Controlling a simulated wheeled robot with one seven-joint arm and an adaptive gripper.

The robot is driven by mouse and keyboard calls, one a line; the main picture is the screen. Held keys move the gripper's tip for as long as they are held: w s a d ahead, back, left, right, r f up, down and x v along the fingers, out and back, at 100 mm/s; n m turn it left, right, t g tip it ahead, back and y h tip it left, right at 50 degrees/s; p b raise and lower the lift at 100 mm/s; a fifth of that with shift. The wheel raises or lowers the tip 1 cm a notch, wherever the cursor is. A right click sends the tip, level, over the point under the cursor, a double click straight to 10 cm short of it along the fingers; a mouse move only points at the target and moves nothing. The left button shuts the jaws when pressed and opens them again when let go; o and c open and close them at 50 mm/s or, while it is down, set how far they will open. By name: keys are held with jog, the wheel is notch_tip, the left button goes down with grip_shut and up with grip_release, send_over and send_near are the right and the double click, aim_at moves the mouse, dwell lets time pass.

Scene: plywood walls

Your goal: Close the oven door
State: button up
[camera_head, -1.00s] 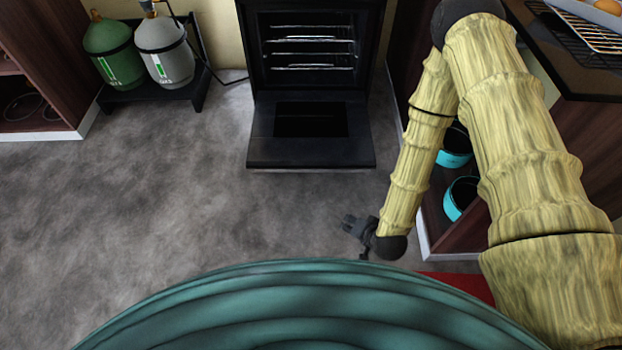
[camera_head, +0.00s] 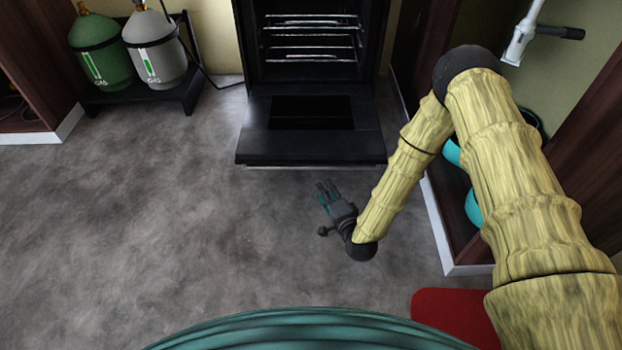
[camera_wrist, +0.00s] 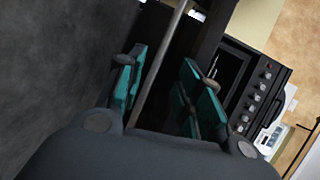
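The black oven (camera_head: 312,70) stands against the back wall with its racks showing. Its door (camera_head: 252,135) is folded down, close to level, with its front edge toward me. My gripper (camera_head: 327,188) is just in front of that edge in the head view, pointing toward the door and apart from it in the picture. In the wrist view my gripper (camera_wrist: 163,68) has its teal fingers spread. A pale metal bar (camera_wrist: 158,72), likely the door's edge or handle, shows between the fingers. I cannot tell how far it is from them. Nothing is held.
Green (camera_head: 99,52) and grey (camera_head: 156,47) gas bottles stand on a black stand (camera_head: 188,98) at the left. A dark wood cabinet (camera_head: 445,225) with teal pots (camera_head: 473,207) is close right of my arm. A red thing (camera_head: 450,310) lies near my base. The grey floor at left is clear.

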aim_at(312, 169)
jog(key=shift+m+t, duration=0.6)
jog(key=b+x, duration=0.2)
jog(key=x, duration=0.1)
jog(key=b+x, duration=0.2)
jog(key=x, duration=0.2)
jog(key=f+b+x, duration=0.1)
jog(key=b+x, duration=0.1)
jog(key=x, duration=0.2)
jog(key=shift+w+b, duration=0.15)
jog(key=shift+b, duration=0.2)
jog(key=shift+b+x, duration=0.35)
jog(key=shift+x, duration=0.6)
jog(key=shift+r, duration=0.15)
jog(key=shift+c, duration=0.2)
grip_shut()
